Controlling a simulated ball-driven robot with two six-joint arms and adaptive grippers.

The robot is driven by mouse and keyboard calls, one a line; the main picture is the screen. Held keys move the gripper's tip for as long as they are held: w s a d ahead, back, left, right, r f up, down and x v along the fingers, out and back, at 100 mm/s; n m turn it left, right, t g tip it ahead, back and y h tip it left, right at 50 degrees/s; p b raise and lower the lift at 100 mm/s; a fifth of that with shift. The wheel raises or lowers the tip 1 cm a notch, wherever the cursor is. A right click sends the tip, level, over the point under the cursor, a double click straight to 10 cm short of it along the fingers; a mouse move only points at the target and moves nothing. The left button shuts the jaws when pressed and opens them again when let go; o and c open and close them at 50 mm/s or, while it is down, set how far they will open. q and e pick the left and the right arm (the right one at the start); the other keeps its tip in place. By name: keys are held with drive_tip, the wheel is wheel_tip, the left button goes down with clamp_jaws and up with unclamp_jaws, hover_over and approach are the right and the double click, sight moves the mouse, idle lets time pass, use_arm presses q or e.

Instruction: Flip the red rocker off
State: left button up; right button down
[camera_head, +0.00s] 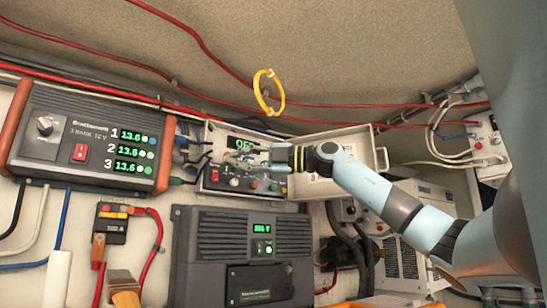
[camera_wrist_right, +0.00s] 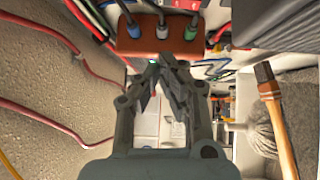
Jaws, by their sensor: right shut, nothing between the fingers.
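A red rocker switch (camera_head: 80,152) sits on the front of the grey three-bank charger (camera_head: 110,183) with orange-brown end caps, at the left of the head view. A smaller red part (camera_head: 214,175) shows on the dark control panel (camera_head: 235,187) right of the charger; I cannot tell its position. My right gripper (camera_head: 248,161) is shut and empty in front of that panel, pointing left and covering part of it. In the wrist view its fingertips (camera_wrist_right: 164,62) meet just short of the charger's end cap (camera_wrist_right: 135,46). My left gripper is not in view.
Cables leave the charger's right end through coloured plugs (camera_wrist_right: 191,28). A dark grey unit (camera_head: 200,250) with a green display stands below the panel. A yellow ring (camera_head: 258,92) hangs from the red cable above. A white open box lid (camera_head: 368,140) is behind my wrist.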

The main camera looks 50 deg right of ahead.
use_arm(q)
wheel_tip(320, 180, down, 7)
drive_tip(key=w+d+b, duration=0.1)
drive_tip(key=b, duration=0.5)
use_arm(e)
drive_tip(key=v, duration=0.7)
drive_tip(key=shift+d+r, duration=0.25)
drive_tip(key=shift+d, duration=0.3)
drive_tip(key=shift+f, duration=0.1)
